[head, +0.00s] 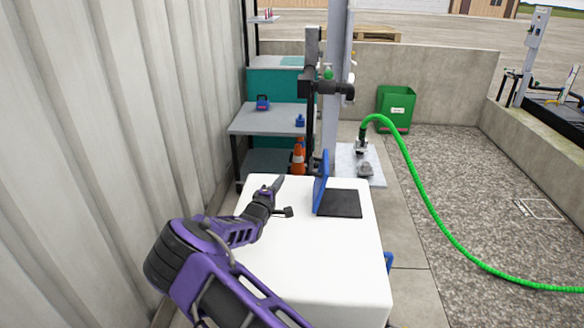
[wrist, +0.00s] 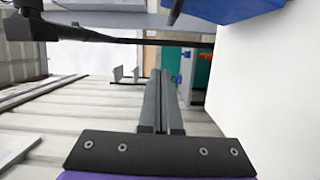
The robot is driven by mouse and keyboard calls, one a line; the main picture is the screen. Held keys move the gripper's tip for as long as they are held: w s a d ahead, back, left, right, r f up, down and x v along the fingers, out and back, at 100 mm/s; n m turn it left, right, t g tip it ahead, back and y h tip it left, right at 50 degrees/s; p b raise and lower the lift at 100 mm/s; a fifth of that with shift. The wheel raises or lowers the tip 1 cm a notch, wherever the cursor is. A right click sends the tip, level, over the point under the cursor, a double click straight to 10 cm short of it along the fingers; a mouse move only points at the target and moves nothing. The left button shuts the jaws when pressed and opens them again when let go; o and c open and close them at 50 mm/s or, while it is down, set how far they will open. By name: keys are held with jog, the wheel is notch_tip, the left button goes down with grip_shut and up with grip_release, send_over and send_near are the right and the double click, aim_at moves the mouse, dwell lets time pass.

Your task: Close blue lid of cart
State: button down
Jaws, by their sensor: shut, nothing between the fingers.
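The white cart (head: 300,275) stands in front of me. Its blue lid (head: 320,182) stands upright, hinged open, along the left side of a dark square opening (head: 338,203) in the cart top. My gripper (head: 279,182) is over the far left part of the cart top, left of the lid and apart from it. In the wrist view its two fingers (wrist: 160,78) are together with nothing between them. A white surface fills the right of that view.
A corrugated wall (head: 130,120) runs close along the left. Behind the cart are a grey shelf (head: 265,118), an orange cone (head: 298,157) and a dark pipe stand (head: 312,90). A green hose (head: 425,195) and a green bin (head: 396,109) are to the right.

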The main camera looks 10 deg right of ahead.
jog(key=w+d+f+b, duration=0.1)
jog(key=w+d+f, duration=0.1)
jog(key=w+d, duration=0.6)
jog(key=shift+d+b, duration=0.3)
jog(key=shift+b, duration=0.05)
jog(key=shift+d, duration=0.1)
dwell(0.5)
